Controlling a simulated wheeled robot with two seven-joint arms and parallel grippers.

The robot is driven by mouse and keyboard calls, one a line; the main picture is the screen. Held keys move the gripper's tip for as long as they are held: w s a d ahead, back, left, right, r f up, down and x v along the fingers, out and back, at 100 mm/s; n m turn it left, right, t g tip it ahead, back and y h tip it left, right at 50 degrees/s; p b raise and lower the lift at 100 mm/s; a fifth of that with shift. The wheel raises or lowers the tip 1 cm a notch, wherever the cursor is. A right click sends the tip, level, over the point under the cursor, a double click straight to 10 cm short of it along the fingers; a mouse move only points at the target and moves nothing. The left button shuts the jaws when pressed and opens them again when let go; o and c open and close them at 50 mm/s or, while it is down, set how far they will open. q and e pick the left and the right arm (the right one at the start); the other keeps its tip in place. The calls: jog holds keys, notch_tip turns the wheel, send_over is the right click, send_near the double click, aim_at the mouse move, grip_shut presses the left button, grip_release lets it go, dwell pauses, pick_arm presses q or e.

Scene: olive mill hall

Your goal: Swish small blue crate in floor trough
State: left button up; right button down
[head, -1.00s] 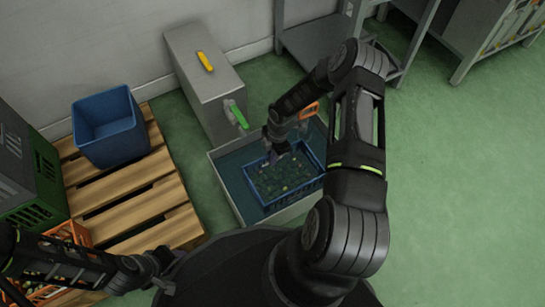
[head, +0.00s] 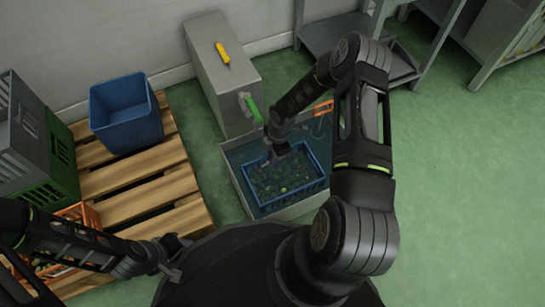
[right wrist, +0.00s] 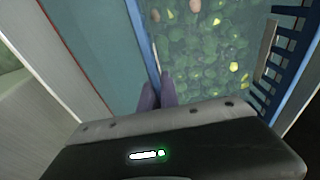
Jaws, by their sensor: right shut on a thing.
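The small blue crate (head: 291,206) sits low in the grey floor trough (head: 240,190), close to the trough's left wall. It holds many small green pieces with a few yellow and brown ones; they also show in the right wrist view (right wrist: 205,45). My right gripper (head: 278,150) reaches down to the crate's far-left side. In the right wrist view its fingers (right wrist: 156,95) are shut on the crate's blue wall (right wrist: 143,45). My left gripper (head: 172,252) hangs over the floor near my base, away from the trough; its fingers are too small to read.
A grey cabinet (head: 222,85) with yellow and green handles stands behind the trough. On the left a wooden pallet (head: 150,195) bears a larger blue bin (head: 127,120). Green, grey and orange crates stand at far left. A metal table (head: 330,35) stands behind; the right floor is open.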

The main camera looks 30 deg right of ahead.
jog(key=shift+s+d, duration=0.1)
jog(key=shift+d, duration=1.1)
